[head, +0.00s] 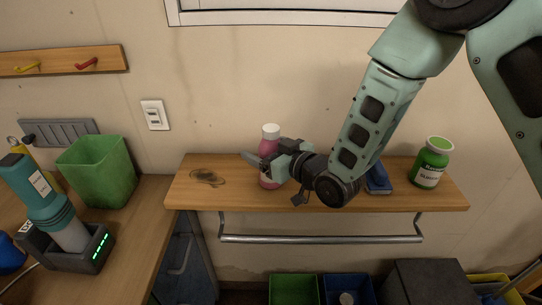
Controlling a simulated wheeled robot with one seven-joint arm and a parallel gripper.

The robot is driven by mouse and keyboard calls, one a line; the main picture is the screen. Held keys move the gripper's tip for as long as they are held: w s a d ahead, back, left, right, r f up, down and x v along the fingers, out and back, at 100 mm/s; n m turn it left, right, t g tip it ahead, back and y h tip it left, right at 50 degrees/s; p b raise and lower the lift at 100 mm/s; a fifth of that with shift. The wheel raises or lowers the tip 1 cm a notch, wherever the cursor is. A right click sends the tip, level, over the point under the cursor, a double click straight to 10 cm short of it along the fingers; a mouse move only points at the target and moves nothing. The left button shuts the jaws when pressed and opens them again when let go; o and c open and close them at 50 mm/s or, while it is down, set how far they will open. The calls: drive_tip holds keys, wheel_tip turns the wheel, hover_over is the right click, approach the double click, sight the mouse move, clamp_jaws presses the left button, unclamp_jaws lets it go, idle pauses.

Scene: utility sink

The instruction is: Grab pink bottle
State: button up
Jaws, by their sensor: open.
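The pink bottle (269,146) with a white cap stands upright on the wooden shelf (440,199), left of the shelf's middle. My gripper (258,168) is open and reaches in from the right at the bottle's height. Its fingers and wrist overlap the bottle in the head view and hide part of its middle. I cannot tell whether the fingers touch the bottle or are around it.
A green labelled bottle (431,163) stands at the shelf's right end. A blue item (379,179) lies behind my wrist. A dark stain (207,177) marks the shelf's left part. A metal rail (320,239) runs below. A green bin (97,171) stands on the left counter.

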drive_tip(key=c, duration=1.1)
drive_tip(key=shift+o, duration=0.2)
drive_tip(key=shift+r, duration=0.1)
